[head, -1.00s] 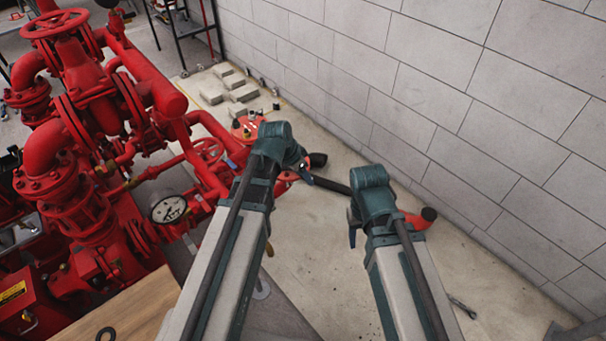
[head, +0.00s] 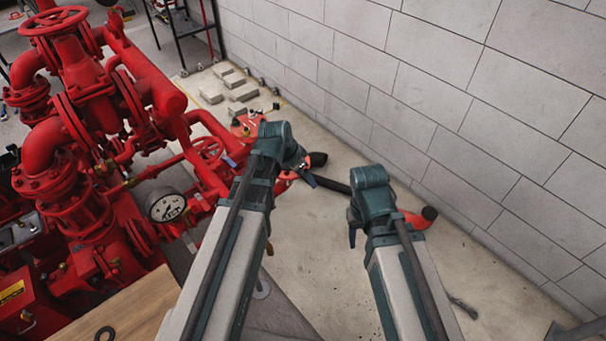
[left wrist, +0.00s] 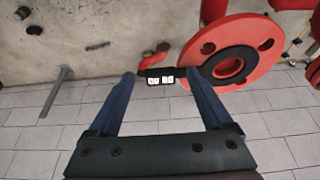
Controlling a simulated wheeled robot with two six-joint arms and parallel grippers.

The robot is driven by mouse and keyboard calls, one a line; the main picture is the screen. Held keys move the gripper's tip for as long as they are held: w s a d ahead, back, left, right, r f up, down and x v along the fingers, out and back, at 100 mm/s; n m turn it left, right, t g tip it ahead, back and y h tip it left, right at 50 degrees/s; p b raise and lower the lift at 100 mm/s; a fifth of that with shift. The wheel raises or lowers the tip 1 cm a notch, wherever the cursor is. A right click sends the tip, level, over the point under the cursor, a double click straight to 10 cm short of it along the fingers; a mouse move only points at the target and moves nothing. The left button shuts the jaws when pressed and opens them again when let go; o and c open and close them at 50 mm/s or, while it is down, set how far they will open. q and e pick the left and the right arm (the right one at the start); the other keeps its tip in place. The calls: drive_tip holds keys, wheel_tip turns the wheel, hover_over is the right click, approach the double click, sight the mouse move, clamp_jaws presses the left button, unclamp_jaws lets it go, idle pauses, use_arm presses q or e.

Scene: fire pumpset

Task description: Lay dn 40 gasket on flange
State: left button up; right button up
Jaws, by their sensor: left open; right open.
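A red flange (left wrist: 266,40) with bolt holes fills the upper right of the left wrist view. A black ring (left wrist: 248,64), which looks like the gasket, lies on its face around the central opening. My left gripper (left wrist: 158,74) is open in that view, with nothing held between its blue fingers. Its right fingertip overlaps the left edge of the flange in the picture; I cannot tell whether they touch. My right gripper (head: 352,236) is small and mostly hidden behind its arm in the head view. Another dark ring (head: 105,333) lies on the wooden tabletop (head: 142,306).
Red pump pipework with a pressure gauge (head: 167,207) stands at the left. A grey block wall (head: 450,110) bounds the right. Pale blocks (head: 243,92) lie on the floor by the wall. The concrete floor (head: 320,270) between my arms is mostly clear.

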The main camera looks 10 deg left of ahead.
use_arm(q)
drive_tip(key=shift+r, duration=0.1)
drive_tip(key=p+v, duration=1.2)
drive_tip(key=v, duration=0.1)
drive_tip(key=shift+s+r+p, duration=0.2)
drive_tip(key=shift+r+p, duration=0.05)
drive_tip(key=shift+p, duration=0.15)
drive_tip(key=shift+a, duration=0.1)
drive_tip(key=s+d+f+n+g+y+b, duration=0.3)
drive_tip(key=s+d+f, duration=0.3)
drive_tip(key=s+d, duration=0.4)
drive_tip(key=s+y+b, duration=0.1)
drive_tip(key=s, duration=0.1)
drive_tip(key=shift+s+n+g+b, duration=0.3)
drive_tip(key=shift+n+g, duration=0.1)
drive_tip(key=shift+d, duration=0.15)
